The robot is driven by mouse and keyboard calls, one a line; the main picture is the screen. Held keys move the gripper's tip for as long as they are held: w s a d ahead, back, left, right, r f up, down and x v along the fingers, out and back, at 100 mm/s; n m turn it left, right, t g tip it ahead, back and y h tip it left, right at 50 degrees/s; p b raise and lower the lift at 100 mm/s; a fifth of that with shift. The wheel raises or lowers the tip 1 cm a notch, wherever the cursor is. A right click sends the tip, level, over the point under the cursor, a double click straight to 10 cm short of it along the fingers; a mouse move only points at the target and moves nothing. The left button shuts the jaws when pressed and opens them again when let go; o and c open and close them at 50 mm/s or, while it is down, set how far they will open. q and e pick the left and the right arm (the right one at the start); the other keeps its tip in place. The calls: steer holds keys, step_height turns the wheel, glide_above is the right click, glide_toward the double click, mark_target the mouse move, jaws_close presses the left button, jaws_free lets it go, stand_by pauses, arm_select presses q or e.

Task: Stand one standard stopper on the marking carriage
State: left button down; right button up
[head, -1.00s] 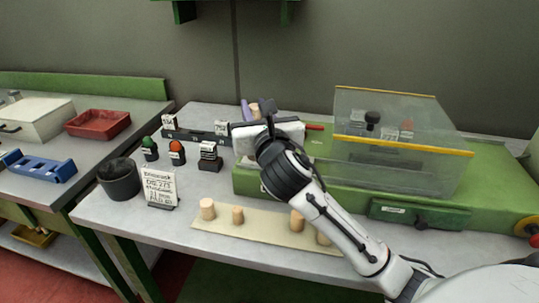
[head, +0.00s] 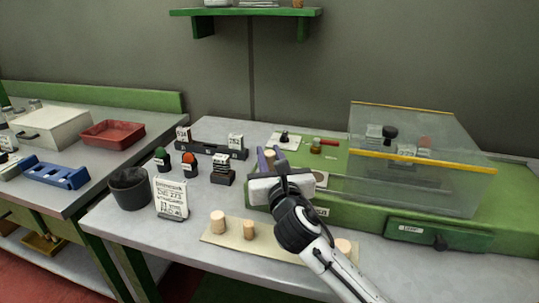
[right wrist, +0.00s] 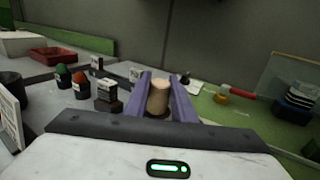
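My right gripper (head: 269,160) is shut on a pale cork stopper (right wrist: 159,96), which stands upright between the two purple fingers in the right wrist view. The gripper is over the left end of the green machine (head: 350,212). More stoppers stand on a beige mat (head: 232,240): a wider one (head: 217,222), a narrower one (head: 249,230), and another at right (head: 343,246). My arm hides part of the mat. My left gripper is out of view.
A clear guard with yellow edges (head: 420,160) covers the machine's right part. A red-handled tool (head: 328,142) lies behind the gripper. Left are a black rack (head: 212,149), green and red-topped stamps (head: 190,164), a dark block (head: 222,175), a sign (head: 170,199) and a black cup (head: 129,188).

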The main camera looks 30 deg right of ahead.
steer(key=o, duration=0.4)
steer(key=v, duration=1.2)
steer(key=shift+r, duration=0.1)
steer(key=shift+a, duration=0.1)
